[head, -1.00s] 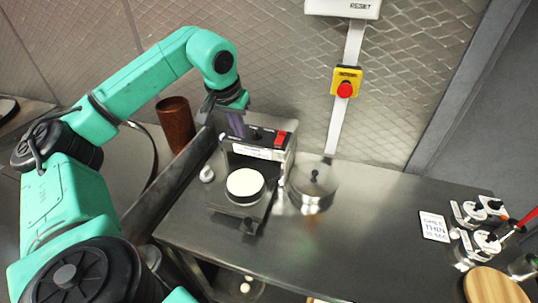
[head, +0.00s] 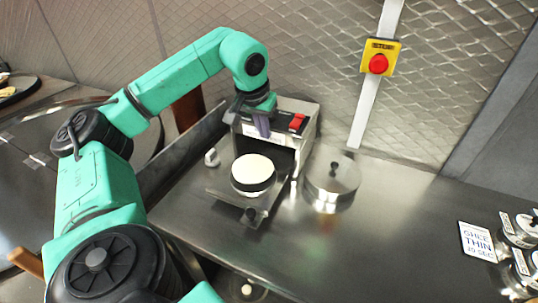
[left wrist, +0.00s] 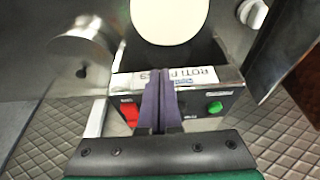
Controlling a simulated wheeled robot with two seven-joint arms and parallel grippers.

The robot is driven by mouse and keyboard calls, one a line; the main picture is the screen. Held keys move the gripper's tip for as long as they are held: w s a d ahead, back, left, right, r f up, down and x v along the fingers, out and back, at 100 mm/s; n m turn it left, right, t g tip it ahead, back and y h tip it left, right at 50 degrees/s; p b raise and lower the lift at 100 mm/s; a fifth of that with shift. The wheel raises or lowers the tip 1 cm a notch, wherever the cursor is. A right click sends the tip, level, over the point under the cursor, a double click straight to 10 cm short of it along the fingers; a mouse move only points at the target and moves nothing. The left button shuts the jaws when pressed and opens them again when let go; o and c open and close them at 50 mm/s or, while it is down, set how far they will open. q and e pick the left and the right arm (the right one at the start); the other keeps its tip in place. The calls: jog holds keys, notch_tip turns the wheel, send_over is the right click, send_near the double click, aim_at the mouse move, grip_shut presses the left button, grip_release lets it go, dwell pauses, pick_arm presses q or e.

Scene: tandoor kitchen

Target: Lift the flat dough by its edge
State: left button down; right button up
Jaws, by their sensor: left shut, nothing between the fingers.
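The flat dough (head: 253,170) is a pale round disc lying on a dark round plate of the roti machine (head: 304,137). In the left wrist view the dough (left wrist: 170,18) shows at the top, partly cut off by the frame. My left gripper (head: 262,130) is above the machine's front panel, behind the dough and apart from it. In the left wrist view its purple fingers (left wrist: 160,90) are together with nothing between them, over the labelled panel with a red and a green button. My right gripper is not in view.
A round steel pot with a lid (head: 331,181) stands just right of the machine. A yellow box with a red stop button (head: 379,63) is on the wall post. A printed card (head: 478,240) and jars stand at far right. The counter between is clear.

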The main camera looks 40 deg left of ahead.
aim_at(266, 158)
pick_arm(q)
jog(key=p+x, duration=0.2)
jog(key=x, duration=0.7)
jog(key=shift+f, duration=0.2)
jog(key=shift+s, duration=0.1)
jog(key=shift+s+d+f, duration=0.1)
jog(key=shift+s+d, duration=0.05)
jog(key=shift+s, duration=0.4)
jog(key=shift+s+d, duration=0.1)
jog(key=shift+s, duration=0.3)
